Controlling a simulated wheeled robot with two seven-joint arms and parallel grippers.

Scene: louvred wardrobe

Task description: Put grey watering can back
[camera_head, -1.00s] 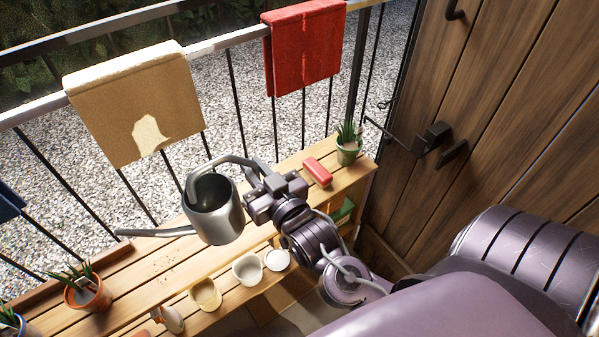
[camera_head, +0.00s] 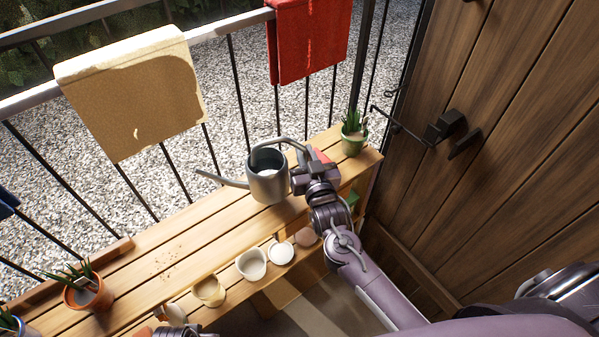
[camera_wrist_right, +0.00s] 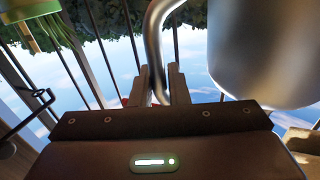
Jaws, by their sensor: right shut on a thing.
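The grey watering can (camera_head: 268,187) is upright over the wooden bench (camera_head: 215,228), towards its right half, with its spout pointing left. I cannot tell whether its base touches the slats. My right gripper (camera_head: 302,160) is shut on the can's curved handle. In the right wrist view, the handle tube (camera_wrist_right: 153,50) passes between the fingers of the right gripper (camera_wrist_right: 160,84), and the can's body (camera_wrist_right: 262,50) fills the upper right. My left gripper's fingers do not show; only a dark mechanical part is at the head view's bottom edge.
A green potted plant (camera_head: 353,138) stands at the bench's right end, and a red block (camera_head: 321,155) is partly hidden behind my right gripper. An orange potted plant (camera_head: 88,293) is at left. A railing with towels runs behind; a wooden door (camera_head: 490,130) is right.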

